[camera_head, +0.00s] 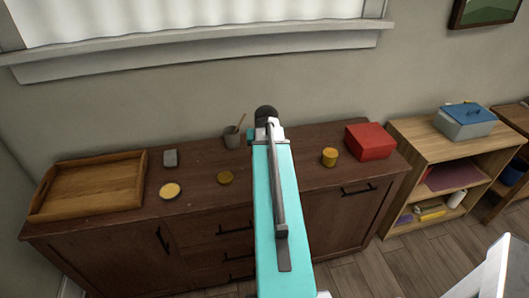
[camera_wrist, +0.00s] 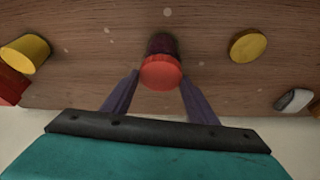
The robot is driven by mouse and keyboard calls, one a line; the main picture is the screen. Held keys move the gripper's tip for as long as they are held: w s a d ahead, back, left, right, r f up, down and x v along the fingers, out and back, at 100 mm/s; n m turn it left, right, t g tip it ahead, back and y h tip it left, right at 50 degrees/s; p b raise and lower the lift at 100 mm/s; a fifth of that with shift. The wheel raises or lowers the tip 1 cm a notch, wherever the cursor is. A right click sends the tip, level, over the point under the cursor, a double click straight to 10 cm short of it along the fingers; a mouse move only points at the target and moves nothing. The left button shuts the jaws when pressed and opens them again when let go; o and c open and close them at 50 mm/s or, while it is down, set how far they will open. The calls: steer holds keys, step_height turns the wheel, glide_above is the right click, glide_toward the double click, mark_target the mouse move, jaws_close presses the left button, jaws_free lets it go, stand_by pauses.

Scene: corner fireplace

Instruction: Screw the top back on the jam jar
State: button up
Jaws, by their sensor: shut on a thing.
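In the wrist view my gripper (camera_wrist: 160,76) is shut on a red round lid (camera_wrist: 161,74), with a dark finger on each side of it. The dark purple jam jar (camera_wrist: 161,44) shows just beyond the lid, standing on the brown wooden top. The lid overlaps the jar in this view, and I cannot tell whether it is seated on the jar or held a little above it. In the head view my arm hides the jar, the lid and the gripper fingers.
A shelf (camera_head: 408,129) stands to the right.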

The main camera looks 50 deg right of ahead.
steer(key=shift+f, duration=0.1)
steer(key=o, duration=1.5)
steer(key=shift+r+p, duration=1)
steer(key=shift+r, duration=0.6)
